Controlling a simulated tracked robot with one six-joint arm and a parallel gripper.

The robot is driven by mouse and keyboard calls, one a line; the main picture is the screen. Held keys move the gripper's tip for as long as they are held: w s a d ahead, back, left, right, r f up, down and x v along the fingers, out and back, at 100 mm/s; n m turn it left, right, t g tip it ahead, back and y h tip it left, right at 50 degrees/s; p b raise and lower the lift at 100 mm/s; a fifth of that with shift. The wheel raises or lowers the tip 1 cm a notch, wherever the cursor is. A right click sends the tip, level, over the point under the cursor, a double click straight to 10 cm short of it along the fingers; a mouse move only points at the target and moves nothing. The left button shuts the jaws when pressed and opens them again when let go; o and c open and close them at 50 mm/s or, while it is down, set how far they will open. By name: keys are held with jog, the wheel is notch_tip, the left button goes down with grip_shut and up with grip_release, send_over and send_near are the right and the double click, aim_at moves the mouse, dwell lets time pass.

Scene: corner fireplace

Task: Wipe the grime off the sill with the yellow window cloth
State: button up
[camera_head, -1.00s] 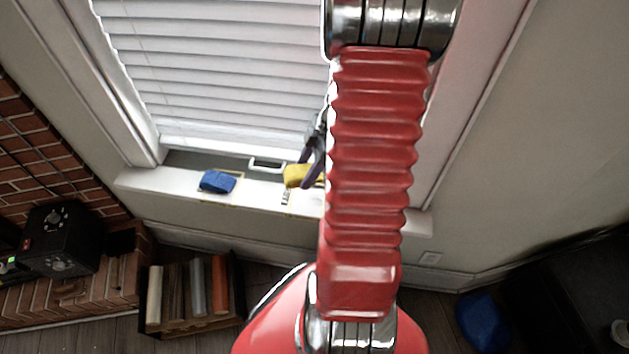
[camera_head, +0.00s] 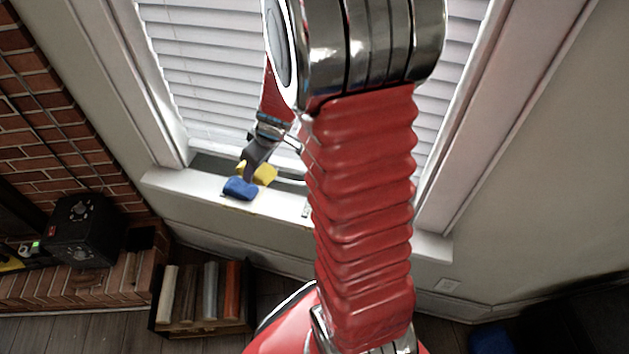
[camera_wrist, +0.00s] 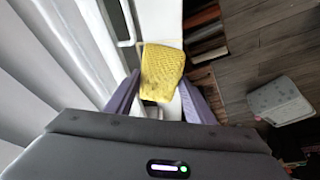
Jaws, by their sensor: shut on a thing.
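The yellow window cloth (camera_head: 265,174) is at the left part of the white sill (camera_head: 163,179), close beside a blue cloth (camera_head: 240,188). My gripper (camera_head: 252,167) reaches down to it from above. In the wrist view the yellow cloth (camera_wrist: 162,72) shows a bumpy weave between the two purple-grey fingers, and my gripper (camera_wrist: 162,98) is shut on it. I cannot tell whether the cloth touches the sill. The blue cloth is not visible in the wrist view.
The window blinds (camera_head: 200,75) stand close behind the sill. A brick fireplace (camera_head: 32,130) with a black box (camera_head: 83,230) is at left. The wrist view shows a pale bin (camera_wrist: 283,101) on the floor.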

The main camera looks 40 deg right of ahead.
jog(key=w+a+r+m, duration=0.1)
jog(key=w+a+r, duration=0.1)
jog(key=a, duration=0.4)
jog(key=w+a+r+m+h, duration=0.1)
jog(key=w+a+r+m, duration=0.1)
jog(key=w+a, duration=0.3)
jog(key=shift+a+m, duration=0.3)
jog(key=shift+a, duration=0.5)
